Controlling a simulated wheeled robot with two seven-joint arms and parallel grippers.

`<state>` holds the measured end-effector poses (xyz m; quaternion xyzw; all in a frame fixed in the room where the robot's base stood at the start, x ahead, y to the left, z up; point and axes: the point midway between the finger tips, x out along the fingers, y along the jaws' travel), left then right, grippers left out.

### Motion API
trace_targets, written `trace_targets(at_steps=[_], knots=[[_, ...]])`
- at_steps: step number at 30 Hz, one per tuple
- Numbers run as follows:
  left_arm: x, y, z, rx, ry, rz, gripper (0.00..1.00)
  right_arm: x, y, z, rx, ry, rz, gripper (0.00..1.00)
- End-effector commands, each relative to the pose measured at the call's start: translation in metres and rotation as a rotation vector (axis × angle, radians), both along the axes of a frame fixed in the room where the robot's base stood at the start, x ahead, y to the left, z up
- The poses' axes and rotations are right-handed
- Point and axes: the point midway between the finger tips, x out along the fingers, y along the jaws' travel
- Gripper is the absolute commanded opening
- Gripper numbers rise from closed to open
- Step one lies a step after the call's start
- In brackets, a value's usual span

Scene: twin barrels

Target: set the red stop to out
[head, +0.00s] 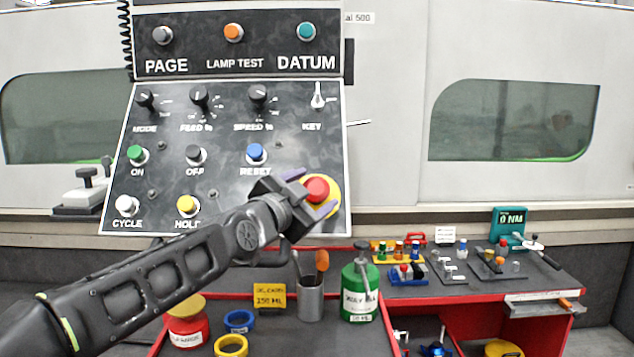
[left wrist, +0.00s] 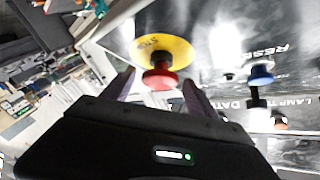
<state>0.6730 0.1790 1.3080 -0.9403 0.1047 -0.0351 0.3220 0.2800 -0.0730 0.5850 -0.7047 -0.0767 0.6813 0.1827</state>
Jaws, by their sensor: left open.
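The red stop (head: 317,189) is a red mushroom button on a yellow disc at the lower right of the control panel (head: 225,210). In the left wrist view the red stop (left wrist: 160,79) stands out from its yellow disc (left wrist: 163,47) on a dark stem. My left gripper (head: 309,193) is at the red stop, with its open fingers on either side of the button. In the left wrist view the fingers of the left gripper (left wrist: 160,88) show apart, with the red cap between their tips. Whether they touch it I cannot tell. My right gripper is not in view.
The blue RESET button (head: 256,153) and yellow HOLD button (head: 188,205) are near my left arm. Below the panel stand a green can (head: 360,290), a metal cup (head: 311,300) and a red-edged bench (head: 470,300) with small parts.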

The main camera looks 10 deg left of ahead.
Motion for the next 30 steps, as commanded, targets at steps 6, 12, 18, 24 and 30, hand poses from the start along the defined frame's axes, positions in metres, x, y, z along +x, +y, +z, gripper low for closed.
trace_targets(at_steps=[6,12,18,24,30], knots=[[0.019,-0.004,0.001,0.000,-0.001,0.000,0.68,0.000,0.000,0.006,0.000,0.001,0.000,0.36],[0.020,-0.005,0.000,0.000,-0.001,0.000,0.68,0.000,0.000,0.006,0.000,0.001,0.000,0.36],[0.020,-0.005,0.000,0.000,-0.001,0.000,0.57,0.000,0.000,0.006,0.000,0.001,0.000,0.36],[0.020,-0.004,0.000,0.000,-0.001,0.000,0.41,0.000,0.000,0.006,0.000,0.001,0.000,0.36],[0.020,-0.004,0.001,0.000,-0.002,0.001,0.24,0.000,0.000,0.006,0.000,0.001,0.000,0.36]])
